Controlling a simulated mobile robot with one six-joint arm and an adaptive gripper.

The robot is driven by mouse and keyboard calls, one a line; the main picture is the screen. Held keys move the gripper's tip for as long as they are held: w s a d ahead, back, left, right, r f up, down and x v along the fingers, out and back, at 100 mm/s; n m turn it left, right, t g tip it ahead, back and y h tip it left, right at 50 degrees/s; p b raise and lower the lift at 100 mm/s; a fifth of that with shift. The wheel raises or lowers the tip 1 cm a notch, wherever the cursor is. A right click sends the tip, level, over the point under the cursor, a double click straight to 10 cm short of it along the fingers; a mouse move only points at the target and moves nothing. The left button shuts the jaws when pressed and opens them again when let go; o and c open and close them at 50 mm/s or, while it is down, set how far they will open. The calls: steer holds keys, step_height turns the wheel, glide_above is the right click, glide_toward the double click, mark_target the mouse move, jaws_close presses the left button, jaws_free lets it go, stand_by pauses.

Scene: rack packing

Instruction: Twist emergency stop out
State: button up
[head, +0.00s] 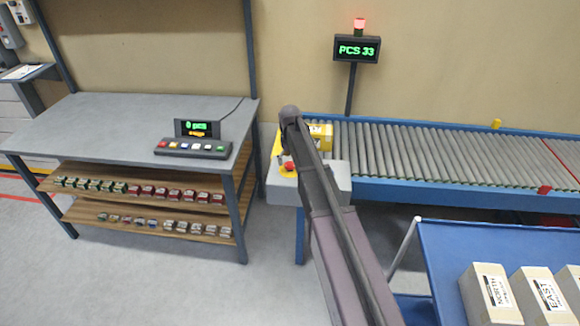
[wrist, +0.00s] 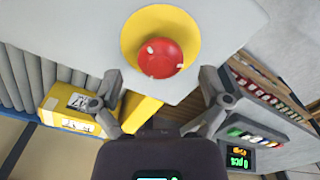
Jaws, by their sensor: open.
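The emergency stop is a red round button (wrist: 160,58) with light marks on its face, set on a yellow disc (wrist: 134,36). In the wrist view it lies just beyond my fingertips, near the top middle. In the head view the red button (head: 289,166) sits on the grey box (head: 338,176) at the conveyor's left end, beside my arm. My gripper (wrist: 160,85) is open and empty, its two fingers spread to the left and right below the button. I see no contact between the fingers and the button. In the head view my arm hides the fingers.
A yellow box (head: 322,130) stands behind the button at the start of the roller conveyor (head: 430,152). A pole display (head: 357,50) reads PCS 33 under a lit red lamp (head: 359,25). A grey workbench (head: 100,115) with a keypad (head: 193,147) stands left. A blue cart (head: 445,245) carries boxes at lower right.

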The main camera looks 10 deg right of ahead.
steer(key=shift+f+b, duration=0.3)
steer(key=shift+f, duration=0.2)
steer(key=c, duration=1.2)
